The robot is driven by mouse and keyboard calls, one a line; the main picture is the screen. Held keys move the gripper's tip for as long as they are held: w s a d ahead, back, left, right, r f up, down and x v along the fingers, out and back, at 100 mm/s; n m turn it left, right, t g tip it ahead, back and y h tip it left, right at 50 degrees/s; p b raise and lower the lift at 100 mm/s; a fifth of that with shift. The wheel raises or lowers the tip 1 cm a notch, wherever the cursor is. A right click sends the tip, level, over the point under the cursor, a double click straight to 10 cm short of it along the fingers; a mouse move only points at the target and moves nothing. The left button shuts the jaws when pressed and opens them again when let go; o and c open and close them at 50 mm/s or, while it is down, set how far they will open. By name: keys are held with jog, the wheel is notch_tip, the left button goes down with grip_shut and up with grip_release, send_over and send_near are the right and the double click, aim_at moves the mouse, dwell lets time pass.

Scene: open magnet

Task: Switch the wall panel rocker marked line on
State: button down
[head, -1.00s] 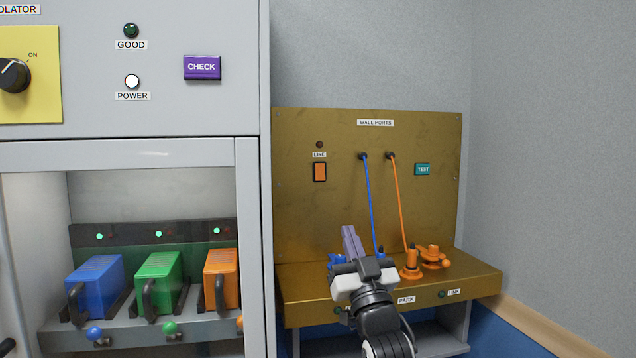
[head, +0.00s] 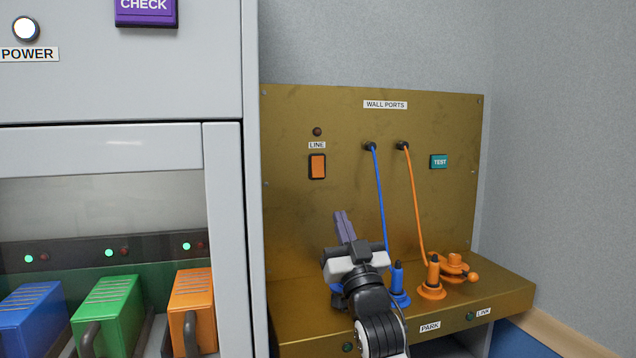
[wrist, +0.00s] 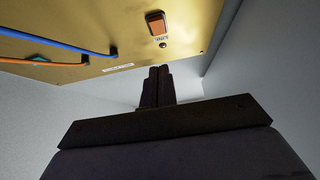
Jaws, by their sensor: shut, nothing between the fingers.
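The orange rocker (head: 317,166) in a black frame sits on the brass wall panel (head: 290,220), under the LINE label (head: 317,145) and a dark red, unlit lamp (head: 317,131). In the wrist view the rocker (wrist: 156,23) is near the top centre, beyond the fingertips. My gripper (head: 341,214) is shut and empty, with its fingers pointing up toward the panel. It is below and slightly right of the rocker in the head view, and apart from it. The shut fingers also show in the wrist view (wrist: 158,72).
Blue (head: 380,200) and orange (head: 415,210) cables run from panel ports down to plugs on the brass ledge (head: 510,285). A teal TEST button (head: 438,161) is at the panel's right. A grey cabinet (head: 228,220) with coloured modules stands close on the left.

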aim_at(318, 170)
jog(key=shift+r, duration=0.15)
jog(key=p+x, duration=0.2)
jog(key=x, duration=0.2)
jog(key=w+f+p+x, duration=0.1)
jog(key=p+x, duration=0.1)
jog(key=x, duration=0.2)
jog(key=f+p+x, duration=0.1)
jog(key=p+x, duration=0.1)
jog(key=x, duration=0.2)
jog(key=shift+w+a, duration=0.45)
jog(key=shift+w, duration=0.25)
